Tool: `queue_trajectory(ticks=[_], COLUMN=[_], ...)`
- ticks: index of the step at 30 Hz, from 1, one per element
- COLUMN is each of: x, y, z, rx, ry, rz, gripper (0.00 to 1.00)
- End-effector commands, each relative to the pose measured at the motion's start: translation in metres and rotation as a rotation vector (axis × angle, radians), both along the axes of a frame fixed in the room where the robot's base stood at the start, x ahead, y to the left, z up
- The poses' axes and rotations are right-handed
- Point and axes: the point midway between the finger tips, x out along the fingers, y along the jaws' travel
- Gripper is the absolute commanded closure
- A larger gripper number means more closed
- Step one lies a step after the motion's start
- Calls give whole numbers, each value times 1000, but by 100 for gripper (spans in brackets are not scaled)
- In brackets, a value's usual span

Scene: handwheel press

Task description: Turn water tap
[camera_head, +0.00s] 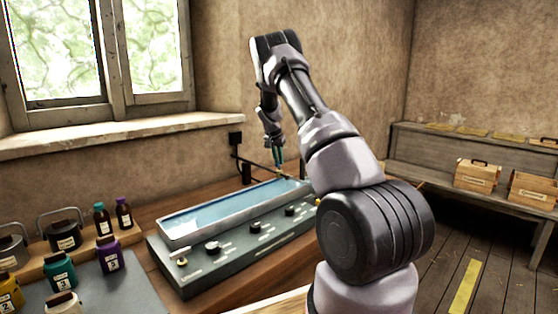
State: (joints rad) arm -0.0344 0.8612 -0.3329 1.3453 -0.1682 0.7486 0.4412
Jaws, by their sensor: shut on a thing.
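My gripper (278,160) is at the back wall, above the far right end of a long tray of water (220,214). It points down and is shut on the water tap (280,173), of which only a small brass-coloured part shows below the fingers. A thin pipe runs from the wall fitting toward it. The tap's handle is mostly hidden by the fingers and is too small to tell its angle. My arm covers the right end of the tray.
A dark control panel (190,275) with several knobs runs along the tray's front. Bottles (108,255) and lidded pots (62,235) stand at the left. A window is behind them. A bench with wooden boxes (476,175) stands at the right, beyond open floor.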

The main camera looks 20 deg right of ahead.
Motion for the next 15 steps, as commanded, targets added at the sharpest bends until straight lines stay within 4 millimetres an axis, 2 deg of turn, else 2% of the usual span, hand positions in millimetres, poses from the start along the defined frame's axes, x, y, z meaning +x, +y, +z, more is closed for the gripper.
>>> queue_trajectory(ticks=[6, 15], x=[2, 3], y=[2, 3], z=[-1, -1], rx=[-2, -1], ry=[1, 1], rz=[-180, -358], gripper=[100, 100])
